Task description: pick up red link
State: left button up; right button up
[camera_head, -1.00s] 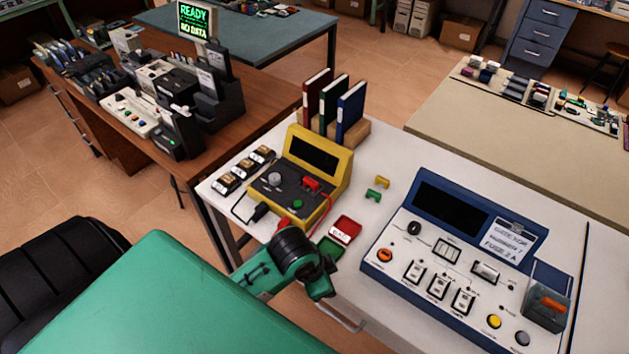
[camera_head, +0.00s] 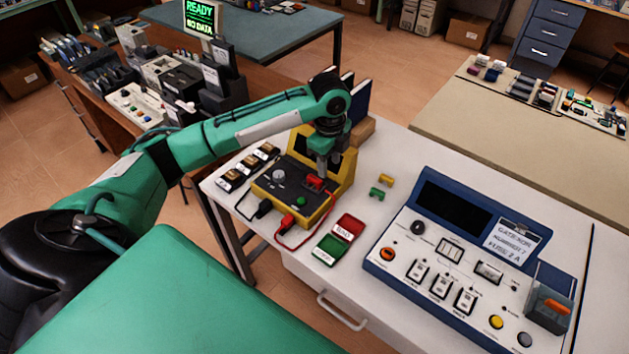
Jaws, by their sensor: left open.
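The red link (camera_head: 314,183) sits on the dark sloping panel of the yellow tester (camera_head: 345,170), toward its right side. My left gripper (camera_head: 321,168) reaches in from the left and points down right above the red link. Its jaws are open; the fingers are small and dark, and I cannot tell whether they touch the link. The gripper partly covers the tester's screen. A green link (camera_head: 377,194) and a yellow link (camera_head: 386,180) lie on the white table to the right of the tester. My right gripper is out of view.
A red tray (camera_head: 350,226) and a green tray (camera_head: 329,250) lie in front of the tester. A blue console (camera_head: 450,275) fills the table's right part. Binders (camera_head: 360,98) stand behind my wrist. A red cable (camera_head: 291,240) loops by the tester's front.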

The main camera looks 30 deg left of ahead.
pick_arm(q)
jog(key=w+a+r, duration=0.2)
jog(key=a+r, duration=0.2)
jog(key=p, duration=0.1)
send_over(317, 180)
jog(key=shift+m, duration=0.3)
notch_tip(317, 180, down, 8)
jog(key=shift+w+d+f, duration=0.1)
jog(key=shift+d+f, duration=0.05)
jog(key=shift+f+p, duration=0.5)
jog(key=shift+f, duration=0.05)
jog(key=f, duration=0.1)
jog(key=f+p, duration=0.1)
jog(key=f, duration=0.1)
jog(key=shift+a+f, duration=0.2)
jog(key=shift+f, duration=0.5)
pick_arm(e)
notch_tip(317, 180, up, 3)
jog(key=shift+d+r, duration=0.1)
pick_arm(q)
jog(key=shift+c, duration=0.2)
jog(key=c, duration=0.7)
grip_shut()
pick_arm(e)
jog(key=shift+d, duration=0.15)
